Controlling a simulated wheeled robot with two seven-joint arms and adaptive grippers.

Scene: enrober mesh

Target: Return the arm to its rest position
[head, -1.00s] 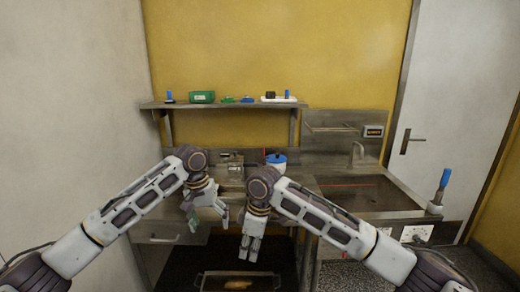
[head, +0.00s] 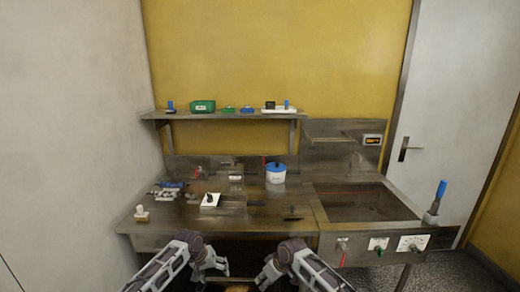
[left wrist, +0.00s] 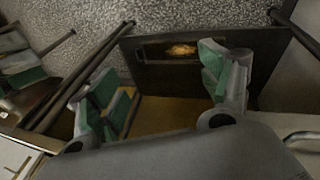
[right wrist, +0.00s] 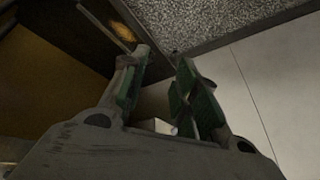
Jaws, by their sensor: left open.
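My left gripper (head: 216,264) is low at the bottom of the head view, in front of the worktop's front edge and below it. In the left wrist view my left gripper (left wrist: 160,88) has its green-padded fingers wide apart with nothing between them.
The steel worktop (head: 165,218) carries a white-and-blue tub (head: 276,173), a white block (head: 210,201) and small tools. A basin (head: 365,204) is at right, with knobs on its front. A shelf (head: 230,116) holds a green box (head: 203,106). A tray with a brown item (left wrist: 182,50) lies below.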

